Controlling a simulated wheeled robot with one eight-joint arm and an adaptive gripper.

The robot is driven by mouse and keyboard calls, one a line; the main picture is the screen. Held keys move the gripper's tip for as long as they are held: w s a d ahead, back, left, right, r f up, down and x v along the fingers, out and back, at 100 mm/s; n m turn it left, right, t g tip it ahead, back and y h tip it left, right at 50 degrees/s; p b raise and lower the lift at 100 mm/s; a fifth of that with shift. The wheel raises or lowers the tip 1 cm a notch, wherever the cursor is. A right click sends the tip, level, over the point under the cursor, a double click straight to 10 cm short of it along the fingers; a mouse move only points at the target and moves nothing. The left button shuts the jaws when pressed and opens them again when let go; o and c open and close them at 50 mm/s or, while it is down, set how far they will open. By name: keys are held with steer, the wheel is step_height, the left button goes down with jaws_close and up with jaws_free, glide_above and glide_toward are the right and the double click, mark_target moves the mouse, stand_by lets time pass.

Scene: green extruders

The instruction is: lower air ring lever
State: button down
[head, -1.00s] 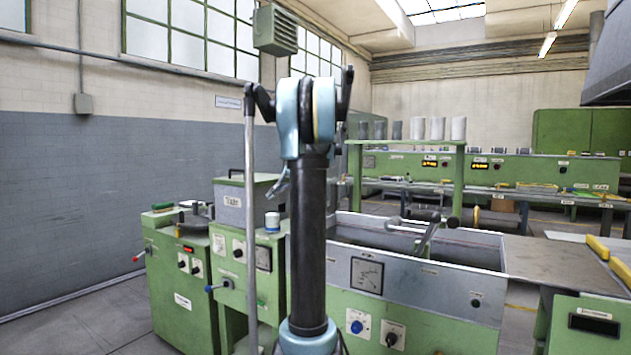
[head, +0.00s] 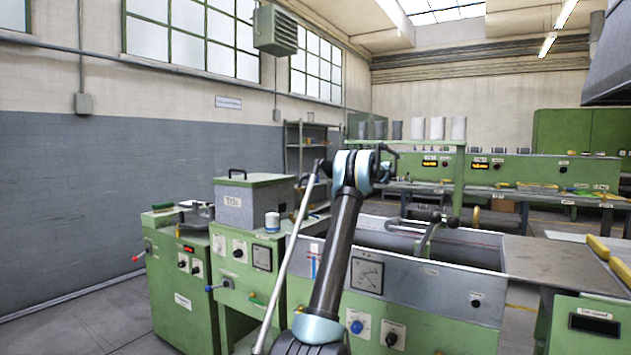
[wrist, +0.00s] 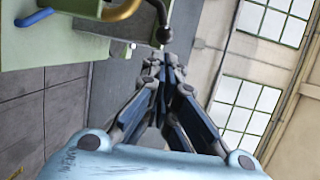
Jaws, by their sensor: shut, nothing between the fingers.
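In the wrist view my gripper (wrist: 164,72) has its fingertips drawn together with nothing seen between them. A lever with a dark ball end (wrist: 164,35) hangs just beyond the fingertips in that view. It looks close to them, but I cannot tell whether they touch. I cannot tell for sure which lever is the air ring lever. My fingers are not clearly seen in the head view.
A yellow curved bar (wrist: 122,11) and a blue handle (wrist: 34,18) lie near the ball-ended lever. The green control cabinets (head: 180,280) and a grey lidded box (head: 250,203) stand left of my arm. A flat grey top (head: 555,265) lies to the right.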

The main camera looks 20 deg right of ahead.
steer(key=d+f+t, duration=0.1)
steer(key=d, duration=0.5)
steer(key=shift+w+d+y, duration=0.2)
steer(key=shift+d+y, duration=0.1)
steer(key=shift+y, duration=0.1)
steer(key=shift+a+f, duration=0.1)
steer(key=s+a+x, duration=0.1)
steer(key=s+x, duration=0.1)
steer(key=x, duration=1)
steer(key=shift+a, duration=0.6)
steer(key=shift+w+a, duration=0.1)
steer(key=shift+a, duration=0.1)
